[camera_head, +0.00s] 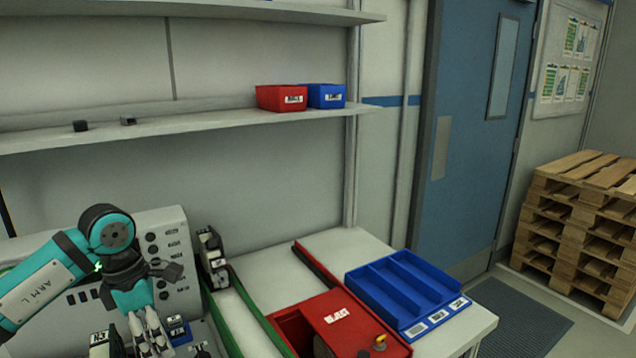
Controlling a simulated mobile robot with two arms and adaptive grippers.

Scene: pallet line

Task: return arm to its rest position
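My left arm, teal and grey with "ARM L" on it, comes in from the left. My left gripper (150,335) points down at the bottom left, in front of a grey panel with knobs (165,250). Its grey fingers sit close together and their ends run near the bottom edge, so I cannot tell whether they are open or shut. Small dark labelled parts stand close by, one with a blue top (178,331) to the right and one with a white label (99,345) to the left. My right arm and gripper are not in view.
A red reject bin (348,318) and a blue compartment tray (405,287) stand on the white bench. A dark device (211,257) stands beside a green strip (250,308). A shelf (220,118) holds red and blue bins. Pallets (580,225) stand right of the blue door.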

